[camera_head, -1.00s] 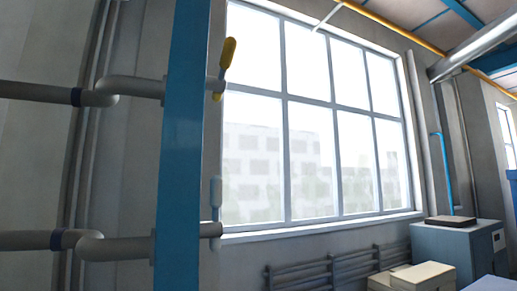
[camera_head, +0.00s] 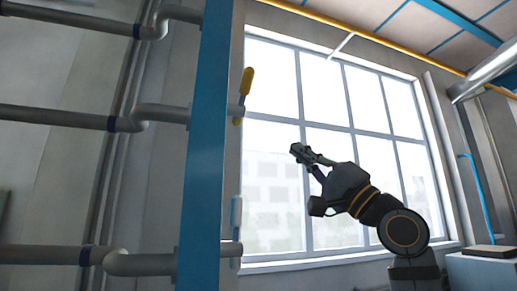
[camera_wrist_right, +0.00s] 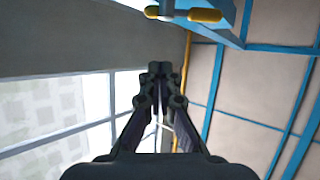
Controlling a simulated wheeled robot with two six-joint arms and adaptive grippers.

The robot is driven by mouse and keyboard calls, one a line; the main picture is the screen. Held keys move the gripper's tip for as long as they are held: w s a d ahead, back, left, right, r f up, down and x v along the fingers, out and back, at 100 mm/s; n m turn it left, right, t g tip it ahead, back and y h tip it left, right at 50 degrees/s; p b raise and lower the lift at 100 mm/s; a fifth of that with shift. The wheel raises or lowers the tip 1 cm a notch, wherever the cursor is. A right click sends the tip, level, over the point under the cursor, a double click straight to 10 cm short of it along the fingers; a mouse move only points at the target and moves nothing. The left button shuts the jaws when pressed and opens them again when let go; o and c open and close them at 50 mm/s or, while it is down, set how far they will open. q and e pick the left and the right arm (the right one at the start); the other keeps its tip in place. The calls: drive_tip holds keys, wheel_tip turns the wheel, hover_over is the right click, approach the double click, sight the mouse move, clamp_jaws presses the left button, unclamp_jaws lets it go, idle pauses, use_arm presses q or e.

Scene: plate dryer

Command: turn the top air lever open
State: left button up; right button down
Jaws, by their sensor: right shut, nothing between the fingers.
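A yellow lever (camera_head: 247,82) stands roughly upright on a short pipe stub at the right side of a blue post (camera_head: 205,150). A pale blue lever (camera_head: 237,211) stands upright on a lower stub of the same post. My right gripper (camera_head: 298,150) is raised in front of the window, right of and below the yellow lever, apart from both levers. Its fingers are shut and empty. In the right wrist view a yellow lever (camera_wrist_right: 205,15) shows at the top edge, beyond the closed fingertips (camera_wrist_right: 160,68). My left gripper is not in view.
Grey pipes (camera_head: 60,117) run to the post from the left. A large window (camera_head: 330,140) fills the wall behind my right arm. The space between my right gripper and the post looks clear.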

drive_tip(key=s+a+r+n+g+y, duration=0.1)
drive_tip(key=s+r+n+g+y, duration=0.25)
drive_tip(key=s, duration=0.35)
drive_tip(key=p, duration=0.8)
approach(251, 83)
drive_tip(key=x, duration=0.5)
drive_tip(key=shift+s+a+r, duration=0.1)
drive_tip(key=shift+a+r, duration=0.05)
drive_tip(key=shift+r, duration=0.15)
drive_tip(key=shift+w+a+r+p, duration=0.3)
drive_tip(key=shift+a+r+p, duration=0.15)
drive_tip(key=shift+p, duration=0.2)
drive_tip(key=shift+m+t+h, duration=0.25)
drive_tip(key=shift+h, duration=0.1)
